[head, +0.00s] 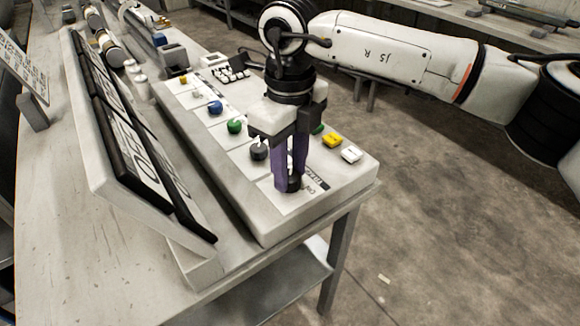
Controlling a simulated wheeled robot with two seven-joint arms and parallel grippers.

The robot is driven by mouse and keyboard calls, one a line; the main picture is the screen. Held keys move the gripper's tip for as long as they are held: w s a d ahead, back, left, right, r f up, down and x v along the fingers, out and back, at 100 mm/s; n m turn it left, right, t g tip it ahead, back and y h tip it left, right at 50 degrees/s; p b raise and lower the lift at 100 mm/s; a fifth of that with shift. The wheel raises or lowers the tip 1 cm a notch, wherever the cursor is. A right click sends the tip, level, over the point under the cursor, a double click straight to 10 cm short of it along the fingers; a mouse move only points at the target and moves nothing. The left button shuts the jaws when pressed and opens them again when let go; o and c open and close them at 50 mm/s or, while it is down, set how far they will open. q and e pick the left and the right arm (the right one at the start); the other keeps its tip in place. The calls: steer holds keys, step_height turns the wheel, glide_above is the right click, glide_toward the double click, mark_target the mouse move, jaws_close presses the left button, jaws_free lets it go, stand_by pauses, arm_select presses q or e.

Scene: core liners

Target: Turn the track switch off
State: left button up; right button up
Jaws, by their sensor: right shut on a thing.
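A long off-white control panel (232,193) lies on the table, with a row of knobs along it. My right gripper (291,183) points down over the near end of the panel. Its purple fingers are shut on a dark knob (294,184) there, beside a printed label (314,183). The fingers hide most of this knob, so I cannot tell which way it is turned. A black knob (258,149), a green knob (235,126) and a blue knob (215,107) stand farther back in the row. My left gripper is not in view.
A yellow button (332,140) and a white button (351,154) sit right of the gripper. A tilted display board (119,130) with dark frames stands left of the panel. The table (60,200) is bare at the left. Open concrete floor lies at the right.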

mark_target(290, 176)
steer(key=shift+r, duration=0.1)
stand_by(0.3)
steer(key=o, duration=1.1)
steer(key=shift+c, duration=0.2)
step_height(290, 176, up, 10)
steer(key=shift+r, duration=0.15)
